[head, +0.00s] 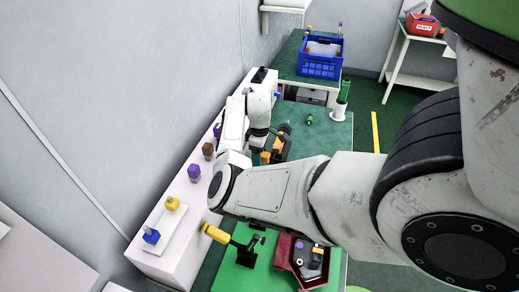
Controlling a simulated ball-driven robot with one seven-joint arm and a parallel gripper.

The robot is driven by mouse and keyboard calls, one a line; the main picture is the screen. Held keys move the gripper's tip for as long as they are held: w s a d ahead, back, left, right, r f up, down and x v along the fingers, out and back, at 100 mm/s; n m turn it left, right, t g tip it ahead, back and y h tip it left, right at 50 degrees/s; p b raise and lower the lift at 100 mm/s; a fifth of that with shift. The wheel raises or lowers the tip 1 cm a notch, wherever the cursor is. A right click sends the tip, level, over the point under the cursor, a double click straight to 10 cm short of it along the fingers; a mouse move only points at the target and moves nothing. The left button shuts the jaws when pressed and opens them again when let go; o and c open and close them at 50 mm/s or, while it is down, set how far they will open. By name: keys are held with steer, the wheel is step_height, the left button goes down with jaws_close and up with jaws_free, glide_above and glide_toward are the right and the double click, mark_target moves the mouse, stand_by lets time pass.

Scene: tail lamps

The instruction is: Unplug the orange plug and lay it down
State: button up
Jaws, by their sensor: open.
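My arm reaches in from the right, bends at the elbow and runs up to the middle of the head view. My gripper (281,147) is dark, small and partly hidden behind my own wrist and forearm. It is open over the green worktop. Small orange pieces (277,144) show right at the gripper; one of them may be the orange plug. I cannot tell whether the fingers touch them or whether a plug sits in a socket. Another orange patch (265,157) shows just below left of these.
A white ledge along the wall carries a blue plug (151,236), a yellow plug (172,203), a purple block (194,172) and a brown block (207,150). A red tray (283,251), yellow-ended black fixture (215,234), green cylinder (344,91) and blue crate (318,70) stand around the worktop.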

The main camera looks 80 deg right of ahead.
mark_target(268, 155)
steer(key=shift+c, duration=0.4)
steer(key=c, duration=1.1)
steer(key=shift+s, duration=0.2)
steer(key=shift+s+a+p, duration=0.1)
steer(key=shift+s+p, duration=0.5)
steer(key=shift+p, duration=0.2)
steer(key=shift+s+a+p, duration=0.1)
steer(key=shift+s+p, duration=0.55)
steer(key=shift+s, duration=0.1)
steer(key=shift+s+a+p, duration=0.1)
steer(key=shift+s+p, duration=0.65)
steer(key=shift+s, duration=0.25)
